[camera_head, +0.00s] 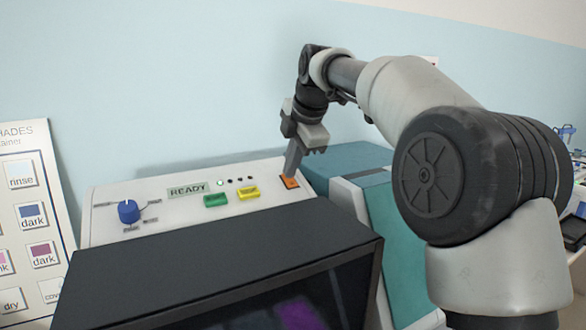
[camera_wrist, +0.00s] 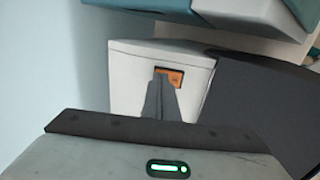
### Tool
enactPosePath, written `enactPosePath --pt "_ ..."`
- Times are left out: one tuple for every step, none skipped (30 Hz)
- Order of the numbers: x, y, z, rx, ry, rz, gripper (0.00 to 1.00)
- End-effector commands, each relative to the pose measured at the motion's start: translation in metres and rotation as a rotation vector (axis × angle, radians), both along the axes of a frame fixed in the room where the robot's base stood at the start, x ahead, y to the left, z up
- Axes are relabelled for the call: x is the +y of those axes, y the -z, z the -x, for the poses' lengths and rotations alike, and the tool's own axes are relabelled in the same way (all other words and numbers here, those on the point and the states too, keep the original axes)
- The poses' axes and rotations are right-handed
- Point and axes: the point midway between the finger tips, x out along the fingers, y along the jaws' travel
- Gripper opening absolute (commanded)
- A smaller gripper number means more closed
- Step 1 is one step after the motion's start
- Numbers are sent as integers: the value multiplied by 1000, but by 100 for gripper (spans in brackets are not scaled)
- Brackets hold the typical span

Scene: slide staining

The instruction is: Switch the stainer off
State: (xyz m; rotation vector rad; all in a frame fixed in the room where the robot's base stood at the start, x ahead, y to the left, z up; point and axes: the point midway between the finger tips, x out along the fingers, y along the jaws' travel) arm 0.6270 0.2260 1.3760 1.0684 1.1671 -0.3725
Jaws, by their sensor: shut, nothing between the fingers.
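The stainer (camera_head: 165,215) is a white-topped machine with a dark front hood. Its panel carries a READY display (camera_head: 187,190), a lit indicator light, a green button (camera_head: 216,200), a yellow button (camera_head: 248,193), a blue knob (camera_head: 129,211) and an orange rocker switch (camera_head: 290,182) at the right end. My gripper (camera_head: 291,172) is shut and empty, pointing down with its fingertips at the orange switch. In the wrist view the fingers (camera_wrist: 160,100) overlap the lower left of the switch (camera_wrist: 172,77). I cannot tell whether they touch it.
A shades chart (camera_head: 35,225) with labelled colour squares stands left of the stainer. A teal and white machine (camera_head: 345,165) stands close on its right. The dark hood (camera_head: 220,255) lies in front of the panel. A blue wall is behind.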

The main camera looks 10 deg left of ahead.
Motion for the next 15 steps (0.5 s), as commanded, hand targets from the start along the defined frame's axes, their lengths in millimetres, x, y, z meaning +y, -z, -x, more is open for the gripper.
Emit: enactPosePath --pt "0 9 8 -1 0 1 0" --pt "0 2 6 1 0 1 0" --pt "0 3 5 2 0 1 0" --pt "0 4 4 2 1 2 0" --pt "0 4 4 2 1 2 0" --pt "-1 4 4 2 2 3 0" --pt "-1 5 4 3 2 3 0" --pt "-1 5 4 3 2 3 0" --pt "-1 5 4 3 2 3 0" --pt "-2 6 5 3 3 3 0" --pt "-2 6 5 3 3 3 0" --pt "-3 7 6 4 3 3 0" --pt "-4 7 7 4 3 3 0" --pt "-4 8 8 4 3 3 0" --pt "-6 9 10 5 3 4 0"
